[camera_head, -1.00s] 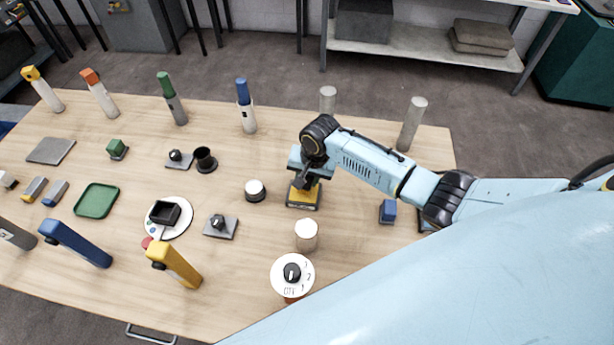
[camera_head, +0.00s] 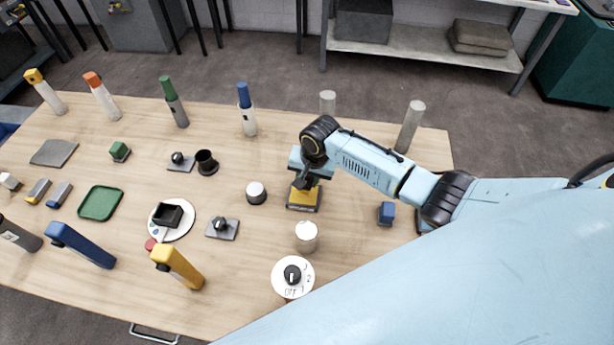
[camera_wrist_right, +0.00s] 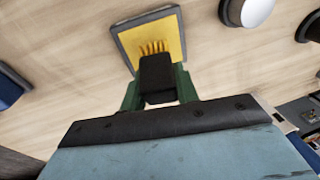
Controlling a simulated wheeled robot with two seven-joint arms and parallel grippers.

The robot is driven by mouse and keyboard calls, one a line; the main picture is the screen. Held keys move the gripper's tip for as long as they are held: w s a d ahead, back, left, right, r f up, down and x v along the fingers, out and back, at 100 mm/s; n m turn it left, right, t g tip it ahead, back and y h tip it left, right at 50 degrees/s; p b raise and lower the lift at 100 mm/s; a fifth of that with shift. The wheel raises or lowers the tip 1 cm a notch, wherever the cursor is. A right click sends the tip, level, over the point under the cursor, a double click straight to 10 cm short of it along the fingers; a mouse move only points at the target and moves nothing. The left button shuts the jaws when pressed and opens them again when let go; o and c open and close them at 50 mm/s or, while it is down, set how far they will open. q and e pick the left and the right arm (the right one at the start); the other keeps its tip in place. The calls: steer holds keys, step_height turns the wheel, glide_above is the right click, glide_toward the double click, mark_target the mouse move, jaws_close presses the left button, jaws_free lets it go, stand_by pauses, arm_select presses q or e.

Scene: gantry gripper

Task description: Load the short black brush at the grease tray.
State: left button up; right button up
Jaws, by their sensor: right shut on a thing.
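My right gripper (camera_head: 304,180) reaches down over the grease tray (camera_head: 303,207), a dark-rimmed square tray with a yellow surface. In the right wrist view the gripper's green fingers (camera_wrist_right: 158,88) are shut on the short black brush (camera_wrist_right: 157,72), a dark block between them. The brush's orange-brown bristles (camera_wrist_right: 153,47) lie over the tray's yellow surface (camera_wrist_right: 173,32); I cannot tell how firmly they touch. In the head view the gripper mostly hides the brush. My left gripper is in no view.
A black-and-white round knob (camera_head: 256,193) stands left of the tray, a pale cylinder (camera_head: 306,236) and a white dial (camera_head: 293,277) in front. A blue block (camera_head: 386,213) lies to the right. Two grey posts stand behind, one being the right post (camera_head: 410,127).

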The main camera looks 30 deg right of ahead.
steer(key=shift+r+p, duration=1.65)
steer(key=shift+r, duration=1.15)
steer(key=s+a+r+n+b, duration=0.2)
steer(key=r+n+b, duration=0.1)
steer(key=b, duration=0.6)
steer(key=s+a+r+n+g+y+b, duration=0.1)
steer(key=s+r+n+b, duration=0.2)
steer(key=b, duration=0.5)
steer(key=shift+s+a+r+n+b, duration=0.15)
steer(key=shift+a+r+n+b, duration=0.25)
steer(key=shift+r+n, duration=0.5)
